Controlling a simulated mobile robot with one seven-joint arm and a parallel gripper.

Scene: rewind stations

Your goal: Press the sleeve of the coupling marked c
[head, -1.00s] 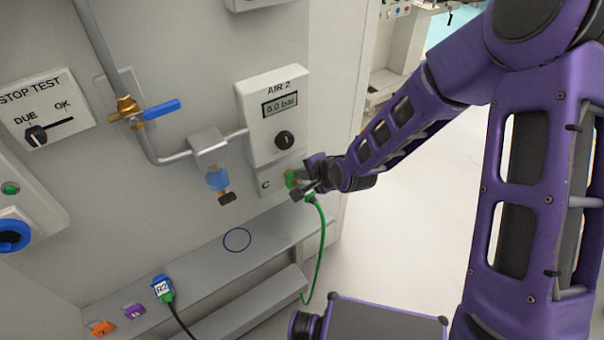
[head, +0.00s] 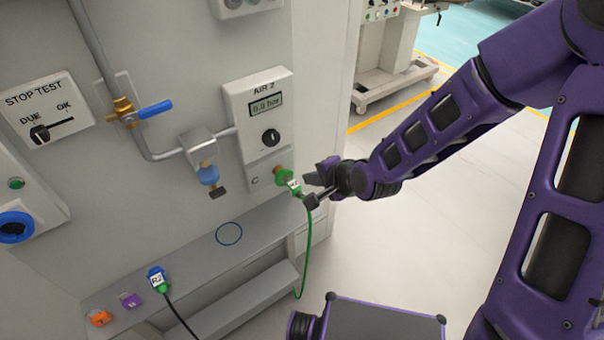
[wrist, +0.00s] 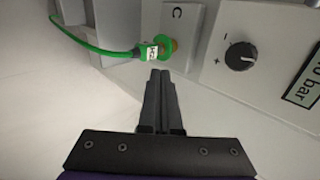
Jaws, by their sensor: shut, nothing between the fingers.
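I cannot tell how far the plug is seated. My gripper (head: 309,201) is shut and empty, just right of the plug; in the wrist view its fingers (wrist: 160,74) are together, apart from the coupling.
The AIR 2 unit (head: 247,103) with its black knob (head: 270,137) is above the coupling. A blue-handled valve (head: 152,110) and a blue fitting (head: 208,176) are to the left. A ledge (head: 200,258) below holds the R2 plug (head: 157,278). Open floor lies right.

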